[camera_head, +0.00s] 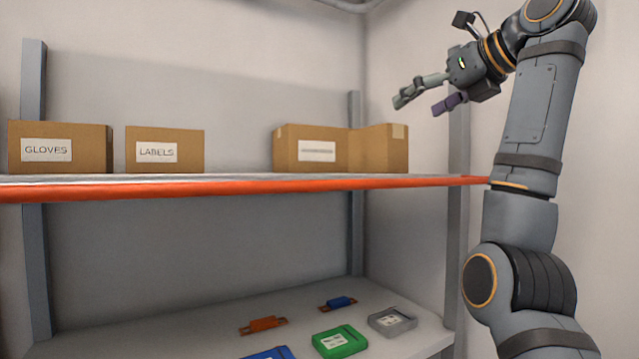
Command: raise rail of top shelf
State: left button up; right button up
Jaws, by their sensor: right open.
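The top shelf (245,179) spans the picture from the left edge towards my right arm. Its rail (240,188) is an orange bar along the front edge, level with the shelf board. My right gripper (420,104) is open and empty. It shows above the shelf at the right, higher than the rail and apart from it. My right forearm passes in front of the rail's right end and hides part of it. My left gripper is not in view.
Cardboard boxes stand on the top shelf: gloves (85,148), labels (183,148) and another box (300,165) further right. On the lower shelf (190,318) lie green (340,345), grey (398,321), blue and orange items. Grey posts (357,230) hold the shelves.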

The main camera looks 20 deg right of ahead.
aim_at(29, 192)
jog(key=k+l, duration=0.1)
jog(key=k, duration=0.9)
